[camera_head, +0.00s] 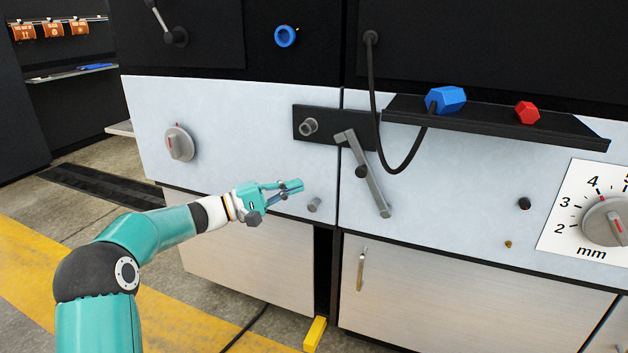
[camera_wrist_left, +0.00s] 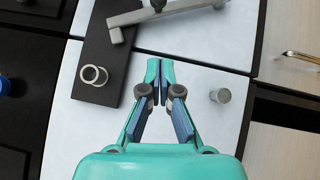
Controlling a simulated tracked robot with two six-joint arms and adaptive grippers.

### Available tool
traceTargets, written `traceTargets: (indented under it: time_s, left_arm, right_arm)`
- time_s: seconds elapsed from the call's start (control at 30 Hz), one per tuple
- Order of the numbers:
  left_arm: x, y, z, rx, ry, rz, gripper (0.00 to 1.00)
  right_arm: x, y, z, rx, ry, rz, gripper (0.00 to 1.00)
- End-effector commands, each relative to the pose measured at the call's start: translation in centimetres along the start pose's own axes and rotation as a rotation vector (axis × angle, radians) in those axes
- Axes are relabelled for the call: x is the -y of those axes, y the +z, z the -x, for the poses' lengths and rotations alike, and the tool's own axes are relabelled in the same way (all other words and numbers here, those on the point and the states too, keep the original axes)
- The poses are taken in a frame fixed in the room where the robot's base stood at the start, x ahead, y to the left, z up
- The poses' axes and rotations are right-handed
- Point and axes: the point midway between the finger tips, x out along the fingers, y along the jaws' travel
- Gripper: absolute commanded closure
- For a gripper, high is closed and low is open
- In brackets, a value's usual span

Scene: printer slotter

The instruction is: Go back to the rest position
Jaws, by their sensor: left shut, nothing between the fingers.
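My left gripper (camera_head: 292,187) is shut and empty in the head view. It is in front of the white machine panel, below the black plate and left of the grey lever. In the left wrist view the gripper's fingertips (camera_wrist_left: 160,64) meet, with nothing between them. The teal left arm reaches in from the lower left. My right gripper is not in view.
The machine front carries a grey lever (camera_head: 368,180), a black plate (camera_head: 300,118), a grey peg (camera_head: 314,205) and a grey knob (camera_head: 180,143). A black shelf (camera_head: 500,120) holds a blue hexagonal piece (camera_head: 446,99) and a red one (camera_head: 527,112). A cable hangs beside it.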

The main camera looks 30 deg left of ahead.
Motion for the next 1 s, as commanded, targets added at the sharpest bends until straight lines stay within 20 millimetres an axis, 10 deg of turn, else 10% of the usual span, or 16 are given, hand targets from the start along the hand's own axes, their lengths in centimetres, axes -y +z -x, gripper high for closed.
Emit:
traceTargets:
  time_s: [0.73,1.0]
  left_arm:
    - [0.0,0.2,1.1,0.005,0.0,-0.001,1.0]
    - [5.3,4.6,-4.5,0.134,-0.041,0.104,1.0]
  right_arm:
    - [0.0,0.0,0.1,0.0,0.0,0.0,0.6]
    - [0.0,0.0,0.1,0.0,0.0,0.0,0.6]
